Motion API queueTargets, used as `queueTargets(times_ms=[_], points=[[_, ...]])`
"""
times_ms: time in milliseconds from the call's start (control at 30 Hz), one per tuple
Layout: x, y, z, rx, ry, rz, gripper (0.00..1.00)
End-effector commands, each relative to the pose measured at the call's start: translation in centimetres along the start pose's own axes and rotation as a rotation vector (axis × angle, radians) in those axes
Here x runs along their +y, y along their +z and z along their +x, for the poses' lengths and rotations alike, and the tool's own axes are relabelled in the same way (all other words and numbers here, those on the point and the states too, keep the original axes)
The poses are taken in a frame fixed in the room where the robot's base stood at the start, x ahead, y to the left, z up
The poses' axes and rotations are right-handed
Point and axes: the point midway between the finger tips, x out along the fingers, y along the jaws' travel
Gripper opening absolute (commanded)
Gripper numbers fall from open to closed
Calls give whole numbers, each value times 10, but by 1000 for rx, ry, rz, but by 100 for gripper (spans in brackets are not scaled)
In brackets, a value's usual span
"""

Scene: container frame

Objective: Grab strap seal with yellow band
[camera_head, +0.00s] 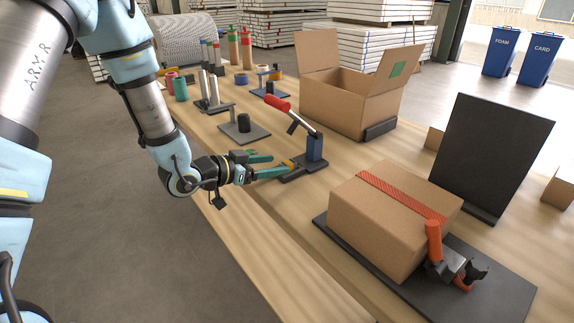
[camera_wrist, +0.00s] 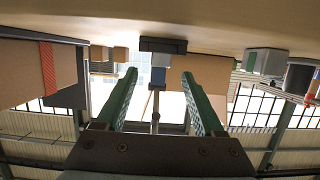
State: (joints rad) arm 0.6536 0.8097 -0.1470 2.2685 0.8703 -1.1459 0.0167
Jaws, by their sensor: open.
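My gripper (camera_head: 285,163) is open, its two green fingers apart and level, low over the table beside a lever tool. The fingers also show in the wrist view (camera_wrist: 163,95), with no object clearly held between them. A small yellow patch (camera_head: 289,163) shows by the fingertips; I cannot tell whether it is the band of the strap seal. The lever tool has a blue post (camera_head: 314,147), a dark base and a red handle (camera_head: 277,102). In the upside-down wrist view, its blue and grey post (camera_wrist: 161,75) stands ahead, between the fingers.
A closed carton (camera_head: 375,225) with a red strap lies on a dark plate at the right, with an orange-handled tool (camera_head: 434,241) beside it. An open carton (camera_head: 335,104) and a dark upright panel (camera_head: 495,150) stand behind. Several stands and rolls occupy the table's far left.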

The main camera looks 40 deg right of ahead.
Motion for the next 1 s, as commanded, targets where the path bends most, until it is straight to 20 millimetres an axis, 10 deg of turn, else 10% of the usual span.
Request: queueTargets(times_ms=[567,1000], points=[[-1,1,41,-1,0,0,69],[-2,1,41,-1,0,0,19]])
